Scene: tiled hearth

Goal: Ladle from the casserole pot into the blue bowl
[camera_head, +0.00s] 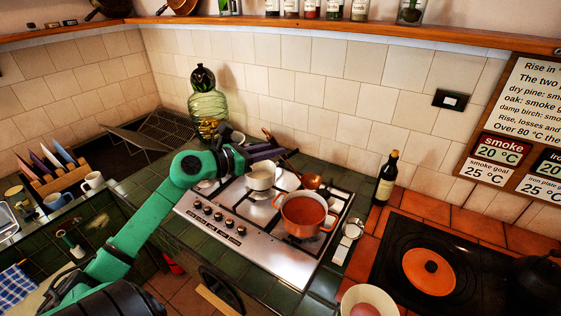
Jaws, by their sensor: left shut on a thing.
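The orange casserole pot (303,228) stands on the hob at its front right, with reddish-orange contents inside. A copper-coloured ladle (312,181) has its bowl just behind and above the pot's far rim; whether it touches the rim or holds anything, I cannot tell. My left gripper (268,151) is shut on the ladle's handle, behind and to the left of the pot. The fingers partly hide the handle. I cannot make out a blue bowl; a pale bowl (383,296) with pinkish contents is cut off at the bottom edge. My right gripper is not in view.
A small white pan (262,178) stands on the hob (240,217), left of the pot. A green glass jar (208,107) is behind. A dark bottle (386,180) stands to the right. A black plate with an orange disc (429,271) is at lower right.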

